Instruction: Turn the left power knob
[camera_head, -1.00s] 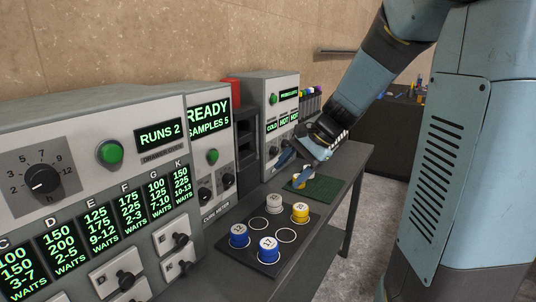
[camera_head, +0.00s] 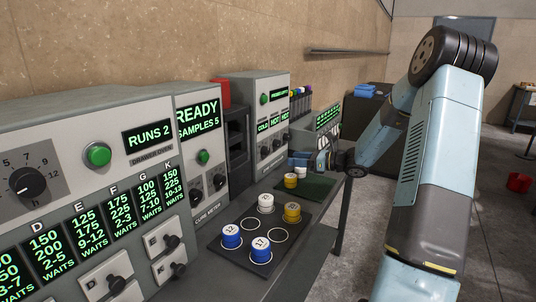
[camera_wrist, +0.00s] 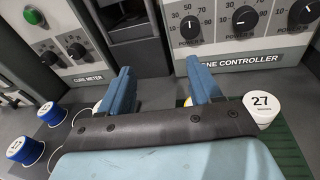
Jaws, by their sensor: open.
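The controller panel (camera_head: 270,118) has several black knobs below its green COLD and HOT displays. The right finger overlaps the panel's lower edge below the left power knob. In the head view my gripper (camera_head: 324,160) is small, right of the controller.
A white pot marked 27 (camera_wrist: 262,108) stands close to the right finger. A yellow-topped pot (camera_head: 290,180) is on the green mat (camera_head: 318,188). A dark tray (camera_head: 236,254) with several pots lies nearer. The cure meter (camera_head: 203,190) stands left of the controller.

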